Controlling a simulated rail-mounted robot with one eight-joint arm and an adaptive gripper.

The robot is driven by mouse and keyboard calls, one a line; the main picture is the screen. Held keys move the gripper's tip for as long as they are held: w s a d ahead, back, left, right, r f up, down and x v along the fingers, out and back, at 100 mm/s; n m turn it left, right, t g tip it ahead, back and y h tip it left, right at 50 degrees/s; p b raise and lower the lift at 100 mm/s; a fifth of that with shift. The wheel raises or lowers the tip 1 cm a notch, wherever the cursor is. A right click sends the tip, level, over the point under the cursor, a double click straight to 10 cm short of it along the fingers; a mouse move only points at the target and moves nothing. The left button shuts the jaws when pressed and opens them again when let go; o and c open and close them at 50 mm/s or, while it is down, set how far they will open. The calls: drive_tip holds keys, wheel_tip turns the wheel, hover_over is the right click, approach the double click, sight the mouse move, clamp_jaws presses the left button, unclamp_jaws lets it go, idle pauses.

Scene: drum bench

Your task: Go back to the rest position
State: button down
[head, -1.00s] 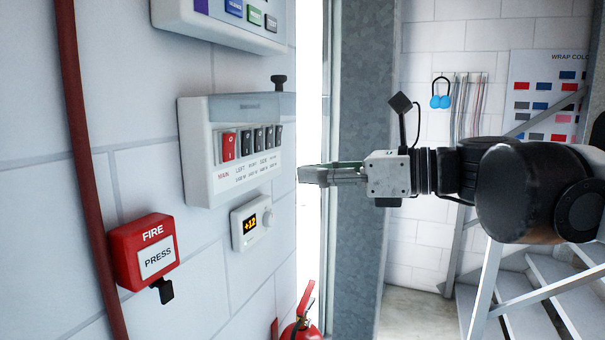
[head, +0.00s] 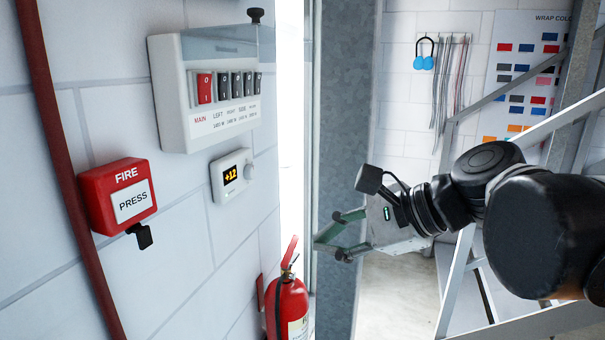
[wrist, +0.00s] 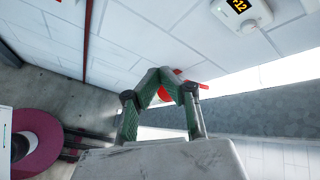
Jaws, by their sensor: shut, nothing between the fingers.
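My gripper (head: 328,243) is in front of the grey metal post in the head view, to the right of the wall panels and apart from them. Its green fingers are shut with nothing between them. The wrist view also shows the gripper (wrist: 160,72), with its fingertips together and the red fire extinguisher (wrist: 166,93) partly hidden behind them. My arm reaches in from the right side of the head view.
On the left wall are a switch box (head: 180,125) with a red main switch, a thermostat (head: 232,175) reading +12, and a red fire button (head: 118,195). The fire extinguisher (head: 288,305) stands below. Stair rails (head: 465,265) are at right.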

drive_tip(key=s+d+f+n+t+h+b, duration=0.15)
drive_tip(key=s+d+f+n+h, duration=0.3)
drive_tip(key=d+f+n, duration=0.5)
drive_tip(key=s+d+f+n+h+b, duration=0.3)
drive_tip(key=d+f+n+h, duration=0.3)
drive_tip(key=f, duration=0.7)
wheel_tip(320, 180, up, 19)
drive_tip(key=m+p, duration=0.1)
drive_tip(key=p, duration=1.8)
drive_tip(key=shift+d+y, duration=0.3)
drive_tip(key=shift+y, duration=0.15)
